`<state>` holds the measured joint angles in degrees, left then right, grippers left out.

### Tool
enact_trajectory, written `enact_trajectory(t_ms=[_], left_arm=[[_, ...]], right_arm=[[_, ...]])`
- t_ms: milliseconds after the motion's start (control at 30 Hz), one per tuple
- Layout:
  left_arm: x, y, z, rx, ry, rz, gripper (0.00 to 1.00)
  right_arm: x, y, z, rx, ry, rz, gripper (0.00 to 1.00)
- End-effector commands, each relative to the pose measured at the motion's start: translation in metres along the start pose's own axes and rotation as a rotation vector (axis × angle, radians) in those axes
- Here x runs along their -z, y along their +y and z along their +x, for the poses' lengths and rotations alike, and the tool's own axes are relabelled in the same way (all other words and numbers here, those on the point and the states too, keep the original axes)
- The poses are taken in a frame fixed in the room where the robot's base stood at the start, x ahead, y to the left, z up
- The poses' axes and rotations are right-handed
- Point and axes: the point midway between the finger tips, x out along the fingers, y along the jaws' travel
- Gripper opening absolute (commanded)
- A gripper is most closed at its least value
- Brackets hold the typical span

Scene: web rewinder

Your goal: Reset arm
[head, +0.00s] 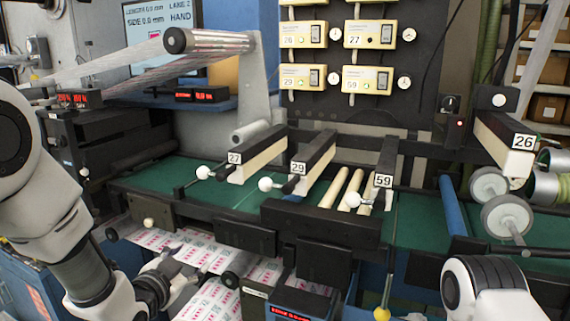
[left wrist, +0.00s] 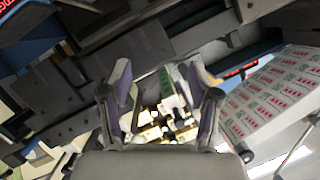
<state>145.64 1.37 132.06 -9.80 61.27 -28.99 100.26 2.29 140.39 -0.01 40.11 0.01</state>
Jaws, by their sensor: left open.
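My left arm (head: 75,235) comes in from the left in the head view. Its gripper (head: 180,278) is low, in front of the machine, beside the printed web (head: 205,250). In the left wrist view the two fingers of this gripper (left wrist: 160,88) stand apart with nothing between them. Three black-and-cream machine arms, 27 (head: 255,153), 29 (head: 315,160) and 59 (head: 385,172), lie over the green bed, each with a lever with a white ball knob beside it. Another arm, 26 (head: 505,140), is at the right. My right arm (head: 490,287) shows at lower right; its gripper is out of view.
The green bed (head: 420,218) has black blocks along its front edge. A display (head: 160,32) and red readouts (head: 202,94) stand at left. Cream control boxes (head: 368,80) hang above the bed. Rollers (head: 507,215) stick out at right. Printed web also fills the right of the wrist view.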

Motion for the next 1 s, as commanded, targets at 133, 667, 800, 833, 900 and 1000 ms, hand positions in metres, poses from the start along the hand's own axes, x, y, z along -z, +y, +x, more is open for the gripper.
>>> enact_trajectory(t_ms=[133,667,800,833,900,1000], left_arm=[[-0.127,0.076,0.001,-0.128,-0.233,-0.051,0.62],[-0.404,0.259,-0.215,-0.291,-1.249,-0.524,0.62],[-0.405,0.260,-0.224,-0.231,-1.318,-0.615,0.62],[-0.405,0.260,-0.224,-0.229,-1.317,-0.617,0.62],[-0.405,0.260,-0.224,-0.229,-1.315,-0.616,0.62],[-0.405,0.260,-0.223,-0.230,-1.313,-0.615,0.62]], right_arm=[[0.000,0.000,0.014,0.000,0.000,0.000,0.40],[0.000,0.000,0.034,0.000,0.000,0.000,0.40],[0.000,0.000,0.034,0.000,0.000,0.000,0.40],[0.000,0.000,0.034,0.000,0.000,0.000,0.40],[0.000,0.000,0.034,0.000,0.000,0.000,0.40],[0.000,0.000,0.034,0.000,0.000,0.000,0.40]])
